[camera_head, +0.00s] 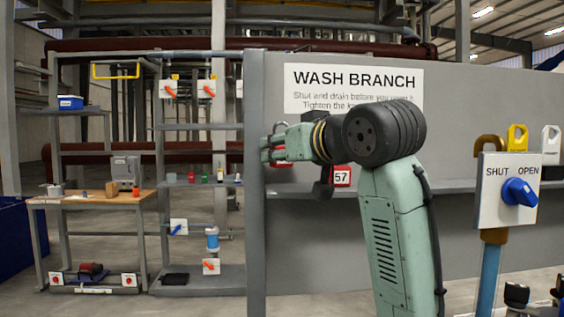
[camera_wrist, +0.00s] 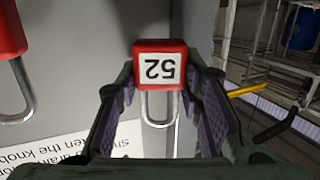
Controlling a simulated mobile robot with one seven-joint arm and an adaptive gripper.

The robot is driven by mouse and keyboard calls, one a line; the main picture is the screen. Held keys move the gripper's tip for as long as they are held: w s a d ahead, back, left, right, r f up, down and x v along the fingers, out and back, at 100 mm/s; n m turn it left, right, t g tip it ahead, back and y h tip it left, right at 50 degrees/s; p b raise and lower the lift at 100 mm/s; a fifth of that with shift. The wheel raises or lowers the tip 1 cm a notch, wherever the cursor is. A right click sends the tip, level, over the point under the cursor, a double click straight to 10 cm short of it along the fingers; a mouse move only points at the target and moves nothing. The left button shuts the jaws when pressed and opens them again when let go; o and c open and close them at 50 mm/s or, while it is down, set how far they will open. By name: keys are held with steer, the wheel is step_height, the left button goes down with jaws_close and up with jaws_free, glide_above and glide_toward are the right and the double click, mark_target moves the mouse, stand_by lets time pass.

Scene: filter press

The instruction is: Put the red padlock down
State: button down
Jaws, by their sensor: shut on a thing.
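A red padlock (camera_wrist: 160,48) with a white label reading 52, upside down in the wrist view, sits between my fingertips. Its metal shackle (camera_wrist: 160,108) points back toward the wrist camera. My gripper (camera_wrist: 162,78) is shut on this padlock, with purple pads on either side. In the head view my gripper (camera_head: 270,149) is near the left end of the grey panel, below the WASH BRANCH sign. Whether the padlock touches anything behind it cannot be told.
Another red padlock (camera_wrist: 10,35) is at the left of the wrist view. A padlock labelled 57 (camera_head: 342,176) shows behind my arm. The grey panel (camera_head: 464,110) has a narrow ledge (camera_head: 455,187). A SHUT/OPEN box (camera_head: 492,205) stands at right, a workbench (camera_head: 90,198) at left.

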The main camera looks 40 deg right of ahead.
steer(key=shift+w+f+p, duration=0.15)
steer(key=shift+f+p, duration=0.4)
steer(key=shift+f, duration=1.25)
steer(key=c, duration=1.1)
jaws_free()
steer(key=shift+f, duration=0.1)
steer(key=s+a+r+b, duration=0.1)
steer(key=s+b, duration=0.3)
steer(key=s, duration=0.7)
steer(key=shift+s+a+r, duration=0.4)
steer(key=shift+a, duration=0.1)
